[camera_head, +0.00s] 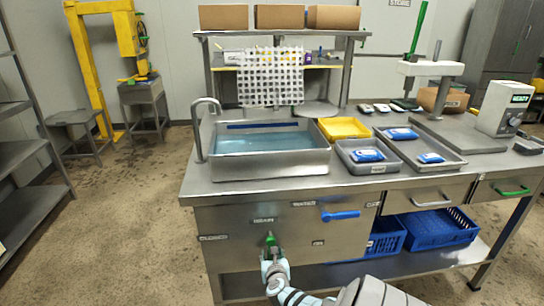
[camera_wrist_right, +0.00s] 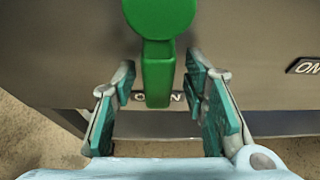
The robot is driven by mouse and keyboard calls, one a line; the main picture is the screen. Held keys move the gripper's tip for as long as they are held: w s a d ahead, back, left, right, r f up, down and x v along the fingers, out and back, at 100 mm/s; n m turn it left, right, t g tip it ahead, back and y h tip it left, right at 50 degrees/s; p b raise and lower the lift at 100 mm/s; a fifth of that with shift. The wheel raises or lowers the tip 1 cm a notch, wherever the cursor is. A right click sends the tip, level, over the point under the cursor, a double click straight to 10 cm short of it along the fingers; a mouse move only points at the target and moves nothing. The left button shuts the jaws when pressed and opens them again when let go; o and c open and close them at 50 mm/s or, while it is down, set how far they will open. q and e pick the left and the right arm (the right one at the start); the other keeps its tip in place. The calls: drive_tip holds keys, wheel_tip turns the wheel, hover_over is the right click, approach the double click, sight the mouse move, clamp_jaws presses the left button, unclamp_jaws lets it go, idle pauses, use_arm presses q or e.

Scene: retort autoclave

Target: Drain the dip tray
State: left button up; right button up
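The dip tray (camera_head: 270,170) is a steel basin set in the bench, with blue water (camera_head: 265,141) in it. Below it, on the front panel, is a green drain lever (camera_head: 270,239) under the "DRAIN" label. The lever, also in the right wrist view (camera_wrist_right: 158,75), hangs straight down over a label whose visible letters are "O" and "N"; its middle is covered. The "CLOSED" label (camera_head: 213,237) is to the left. My right gripper (camera_head: 272,258) is open, its fingers (camera_wrist_right: 161,105) on either side of the lever's lower end with visible gaps. My left gripper is not in view.
A blue water lever (camera_head: 340,215) points sideways on the same panel, right of the drain lever. The "ON" label (camera_head: 318,243) is below it. Blue crates (camera_head: 437,228) sit on the lower shelf. A yellow tray (camera_head: 344,128) and steel trays (camera_head: 362,157) stand right of the basin.

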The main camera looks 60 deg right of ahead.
drive_tip(key=shift+a, duration=0.1)
drive_tip(key=v, duration=1.2)
drive_tip(key=shift+f, duration=0.1)
